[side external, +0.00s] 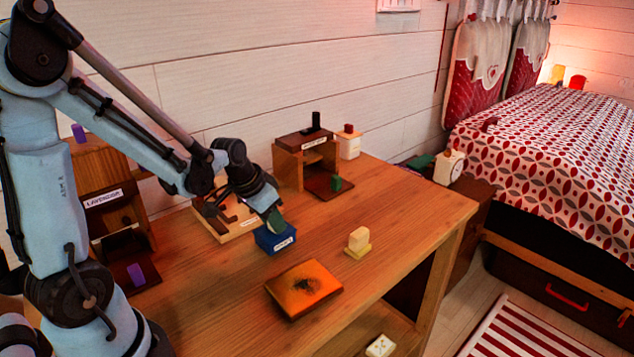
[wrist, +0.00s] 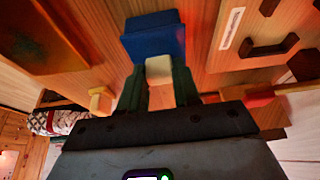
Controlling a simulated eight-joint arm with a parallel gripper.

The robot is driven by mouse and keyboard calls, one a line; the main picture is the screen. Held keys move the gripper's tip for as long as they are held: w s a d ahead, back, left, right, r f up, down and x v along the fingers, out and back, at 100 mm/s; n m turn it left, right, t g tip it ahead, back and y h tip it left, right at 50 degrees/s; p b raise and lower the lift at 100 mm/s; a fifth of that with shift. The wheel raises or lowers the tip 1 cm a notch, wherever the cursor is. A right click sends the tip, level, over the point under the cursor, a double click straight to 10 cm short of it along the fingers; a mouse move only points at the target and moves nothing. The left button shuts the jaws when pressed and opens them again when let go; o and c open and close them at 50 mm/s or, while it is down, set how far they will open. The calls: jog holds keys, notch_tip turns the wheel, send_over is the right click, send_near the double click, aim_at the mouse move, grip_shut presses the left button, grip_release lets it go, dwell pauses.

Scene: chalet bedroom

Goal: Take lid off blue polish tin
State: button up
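The blue polish tin (side external: 275,240) is a small box with a white label, standing on the wooden table. It also shows in the wrist view (wrist: 152,30), upper middle. A pale cream block (wrist: 159,70), which looks like the lid's knob, stands against its blue surface. My gripper (side external: 273,218) is right above the tin, pointing down. In the wrist view its two green fingers (wrist: 159,78) lie on both sides of the pale block with no clear gap. In the side view the fingers hide the knob. I cannot tell whether the lid is seated or slightly raised.
An orange board with a dark burst mark (side external: 304,288) lies in front of the tin. A cream block on a yellow base (side external: 358,242) stands to the right. A light wooden tray (side external: 238,228) is close behind the tin. A brown stand (side external: 290,165) is farther back.

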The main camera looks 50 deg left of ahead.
jog(key=c, duration=0.5)
jog(key=shift+r, duration=0.1)
